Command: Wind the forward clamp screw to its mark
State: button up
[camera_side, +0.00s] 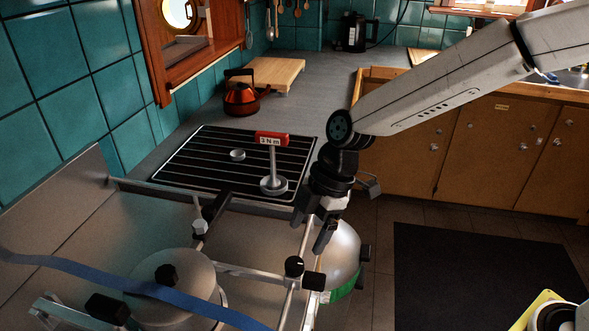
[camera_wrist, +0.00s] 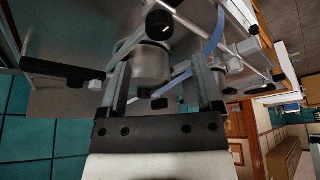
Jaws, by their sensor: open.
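My gripper (camera_side: 311,230) points down with its two fingers apart and nothing between them. In the wrist view the spread fingers (camera_wrist: 160,68) frame part of a metal pot (camera_wrist: 152,62). In the side view, a black knob with a pale mark (camera_side: 293,266) sits on the metal rail, below and left of my fingertips and apart from them. A black knob with a white mark (camera_wrist: 160,23) shows ahead of my fingers in the wrist view. I cannot tell for sure which knob is the forward clamp screw. A red-handled tool labelled 3 N m (camera_side: 271,138) stands upright on a round base.
A lidded pot (camera_side: 190,279) stands front left with a blue strap (camera_side: 95,275) across it. A rounded metal pot (camera_side: 343,250) is close behind my gripper. Metal rails and bars surround the pots. A slatted black panel (camera_side: 205,160) and red kettle (camera_side: 241,98) are farther back.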

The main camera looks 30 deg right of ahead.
aim_at(295, 263)
jog(key=shift+x, duration=3.3)
jog(key=shift+c, duration=0.2)
grip_shut()
